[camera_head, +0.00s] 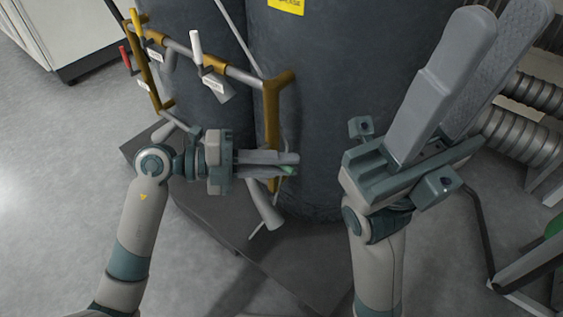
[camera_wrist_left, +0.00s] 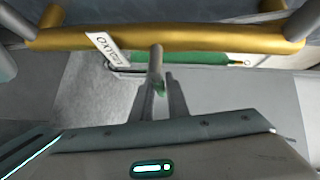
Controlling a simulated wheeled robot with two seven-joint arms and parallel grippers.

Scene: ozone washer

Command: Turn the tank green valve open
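The green valve handle (camera_head: 288,170) is mostly hidden by my left gripper (camera_head: 298,165), which is low on the yellow pipe in front of the dark tank. In the left wrist view a bit of green (camera_wrist_left: 160,90) shows between the narrowly spaced fingers (camera_wrist_left: 162,82), beside a grey stem (camera_wrist_left: 155,62). The left gripper looks shut on the handle, though full contact is hard to see. A white tag (camera_wrist_left: 103,47) hangs from the yellow pipe (camera_wrist_left: 190,36). My right gripper (camera_head: 500,28) is open and empty, raised at the right.
Dark tanks (camera_head: 335,90) stand on a dark base (camera_head: 295,262). White (camera_head: 196,45), red (camera_head: 126,57) and yellow (camera_head: 137,22) valve handles sit along the piping. Ribbed hoses (camera_head: 520,135) and a green-and-grey frame (camera_head: 535,265) are at the right. Floor is open at the left.

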